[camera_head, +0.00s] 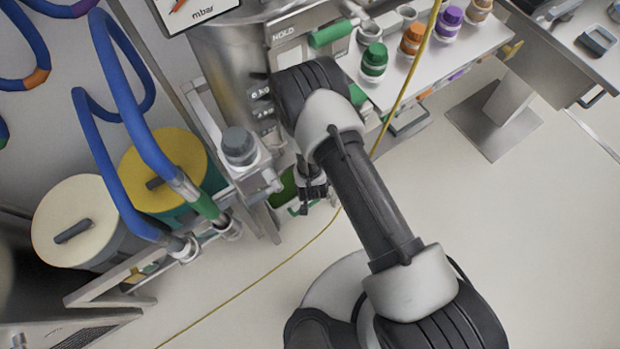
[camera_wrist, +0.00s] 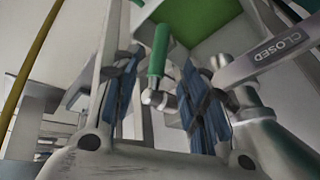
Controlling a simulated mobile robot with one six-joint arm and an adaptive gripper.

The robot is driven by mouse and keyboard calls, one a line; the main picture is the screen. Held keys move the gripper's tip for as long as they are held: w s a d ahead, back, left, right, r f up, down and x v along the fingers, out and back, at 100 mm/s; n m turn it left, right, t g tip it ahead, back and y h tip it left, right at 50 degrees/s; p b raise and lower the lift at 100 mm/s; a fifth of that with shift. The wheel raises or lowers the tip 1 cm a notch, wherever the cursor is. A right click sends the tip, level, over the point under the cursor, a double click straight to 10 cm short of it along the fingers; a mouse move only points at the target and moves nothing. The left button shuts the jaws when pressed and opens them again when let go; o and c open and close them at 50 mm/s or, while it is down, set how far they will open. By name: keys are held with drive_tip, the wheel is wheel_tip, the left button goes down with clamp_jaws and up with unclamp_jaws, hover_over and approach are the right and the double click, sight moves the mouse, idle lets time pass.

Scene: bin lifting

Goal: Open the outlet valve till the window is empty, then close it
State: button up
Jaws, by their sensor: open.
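My gripper (camera_head: 312,190) hangs low beside the steel vessel (camera_head: 232,70), in front of a green bin (camera_head: 284,188). In the wrist view its two blue-padded fingers are apart. A green lever handle (camera_wrist: 159,48) with a metal end shows between them; I cannot tell whether either finger touches it. A metal plate marked CLOSED (camera_wrist: 278,49) is to the right of the fingers. The green bin also shows above in the wrist view (camera_wrist: 205,22). The vessel carries kg marks (camera_head: 262,92). My arm covers part of the vessel, and I cannot make out the window's contents.
A green handle (camera_head: 330,33) by a HOLD label sits higher on the vessel. A shelf (camera_head: 455,48) of coloured-lid jars is at right. Blue hoses (camera_head: 105,100) and lidded drums (camera_head: 75,220) are at left. A yellow cable (camera_head: 270,265) crosses the otherwise open floor.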

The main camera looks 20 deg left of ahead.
drive_tip(key=b+x, duration=0.3)
drive_tip(key=x, duration=0.7)
drive_tip(key=shift+w+f+b, duration=0.15)
drive_tip(key=shift+f+b, duration=0.15)
drive_tip(key=shift+b, duration=0.05)
drive_tip(key=shift+c, duration=0.5)
clamp_jaws()
